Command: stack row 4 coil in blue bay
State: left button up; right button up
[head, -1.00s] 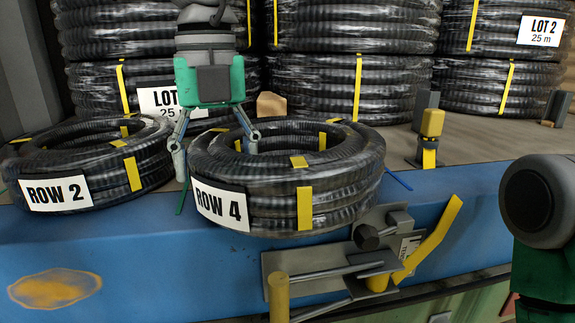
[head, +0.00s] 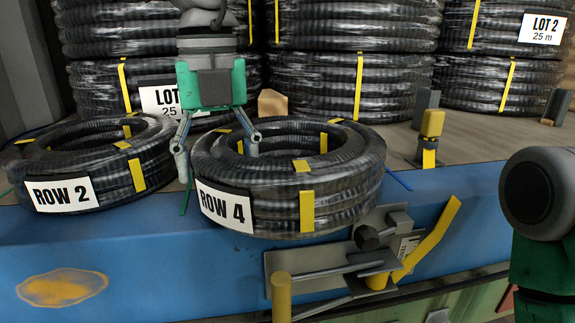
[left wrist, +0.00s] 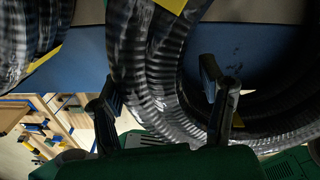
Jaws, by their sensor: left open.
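The row 4 coil (head: 330,190) is a black ribbed hose coil with yellow straps and a white "ROW 4" label. It lies flat near the front edge of the blue-edged deck. My left gripper (head: 212,150) points down at the coil's left side, one finger outside the ring and one toward its hole. In the left wrist view the coil (left wrist: 160,75) passes between the open fingers of my left gripper (left wrist: 165,100). I cannot tell whether the fingers touch it. My right gripper is out of view; only part of my right arm shows at the right edge.
The row 2 coil (head: 95,165) lies close to the left. Tall stacks of coils (head: 355,75) stand behind, some with lot labels. A yellow-topped post (head: 431,135) stands right of the coil. A latch with a yellow lever (head: 425,245) is on the blue front edge (head: 170,250).

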aim_at(216, 147)
pick_arm(q)
jog(key=shift+a, duration=0.2)
grip_shut()
jog(key=shift+w+r, duration=0.1)
jog(key=shift+w, duration=0.05)
jog(key=shift+d+r+p, duration=0.1)
jog(key=shift+r+p, duration=0.5)
jog(key=shift+p, duration=0.25)
jog(key=shift+r+p, duration=0.7)
jog(key=shift+r, duration=2.3)
